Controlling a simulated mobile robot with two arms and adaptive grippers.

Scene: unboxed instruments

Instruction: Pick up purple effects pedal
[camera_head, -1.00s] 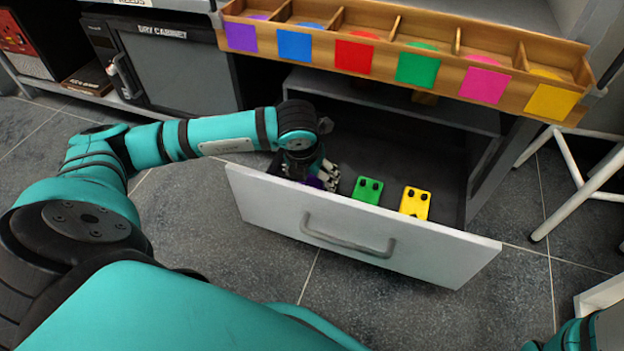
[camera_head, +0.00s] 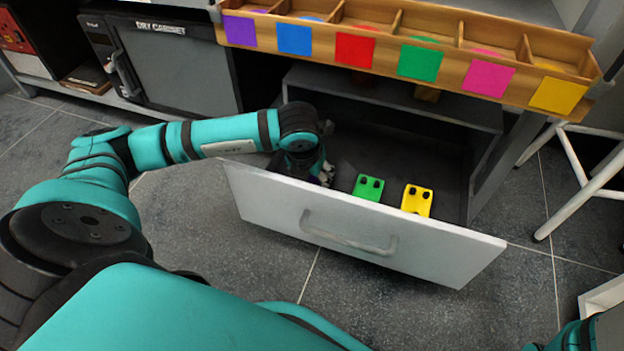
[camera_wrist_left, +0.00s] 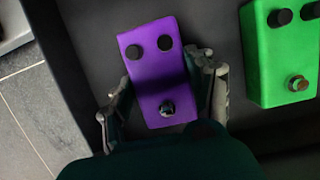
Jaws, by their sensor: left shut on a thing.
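The purple effects pedal (camera_wrist_left: 157,75) shows in the left wrist view, with two black knobs at one end and a round switch at the other. My left gripper (camera_wrist_left: 165,92) is shut on it, one finger along each side. In the head view my left gripper (camera_head: 318,173) is down inside the open drawer at its left end. The pedal is hidden there behind the gripper and the drawer front. My right gripper is not in view.
The drawer front (camera_head: 350,222) stands pulled out. A green pedal (camera_head: 368,187) and a yellow pedal (camera_head: 417,200) lie in the drawer, to the right. Above is a wooden rack (camera_head: 398,33) of compartments with coloured squares. A white-legged stool (camera_head: 590,190) stands right.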

